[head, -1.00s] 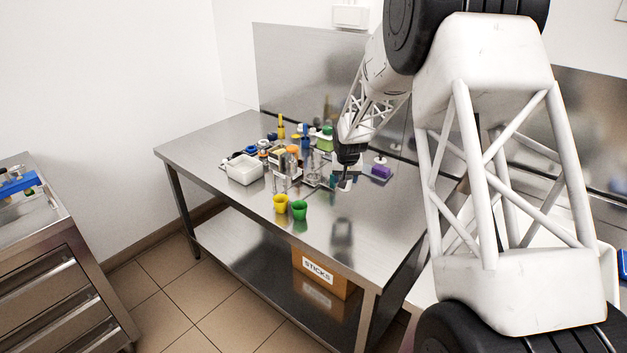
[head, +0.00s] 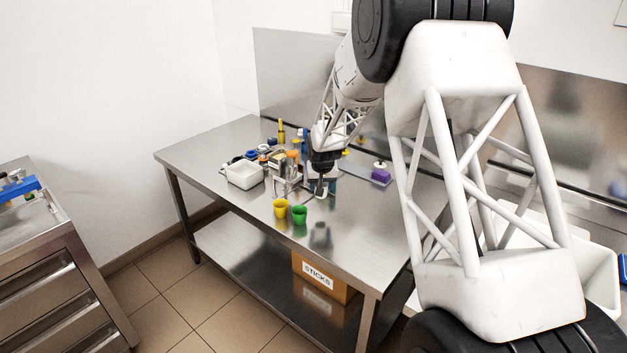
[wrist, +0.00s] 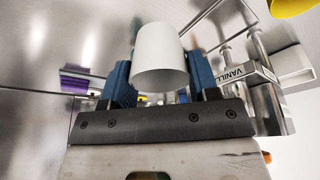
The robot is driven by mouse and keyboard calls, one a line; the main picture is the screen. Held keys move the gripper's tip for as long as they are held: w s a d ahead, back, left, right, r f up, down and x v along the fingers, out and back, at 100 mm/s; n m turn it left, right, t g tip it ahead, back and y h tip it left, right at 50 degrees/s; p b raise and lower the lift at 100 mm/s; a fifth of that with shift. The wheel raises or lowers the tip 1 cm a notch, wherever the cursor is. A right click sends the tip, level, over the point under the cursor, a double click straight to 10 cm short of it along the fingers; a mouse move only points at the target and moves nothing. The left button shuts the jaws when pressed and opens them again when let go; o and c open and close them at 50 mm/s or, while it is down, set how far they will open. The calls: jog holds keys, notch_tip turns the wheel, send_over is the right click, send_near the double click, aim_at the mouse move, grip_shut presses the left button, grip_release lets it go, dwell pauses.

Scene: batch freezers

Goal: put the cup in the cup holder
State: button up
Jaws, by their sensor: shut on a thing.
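A white cup (wrist: 160,50) is held between the blue fingers of my gripper (wrist: 159,82) in the wrist view. In the head view my gripper (head: 322,178) points down over the steel table, with the small white cup (head: 321,192) at its tip. Whether the cup touches the table cannot be told. A metal stand (head: 284,184) is just left of my gripper. In the wrist view a metal frame with a "VANILL…" label (wrist: 246,74) is on the right. I cannot tell for sure which part is the cup holder; my arm hides some items behind it.
A yellow cup (head: 280,208) and a green cup (head: 299,215) stand near the table's front edge. A white tub (head: 245,175) and several small items are farther left. A purple block (head: 380,174) is at the right. The front-right table top (head: 365,225) is clear.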

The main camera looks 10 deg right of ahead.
jog(key=w, duration=0.5)
jog(key=w+f, duration=0.1)
jog(key=w, duration=0.4)
jog(key=w+a, duration=0.1)
jog(key=w, duration=0.4)
jog(key=shift+w+f, duration=0.25)
jog(key=shift+w, duration=0.1)
jog(key=shift+f, duration=1.75)
jog(key=shift+f, duration=0.1)
jog(key=o, duration=1)
jog(key=shift+c, duration=0.2)
jog(key=v, duration=1.2)
jog(key=shift+s+r, duration=0.1)
jog(key=shift+r, duration=0.1)
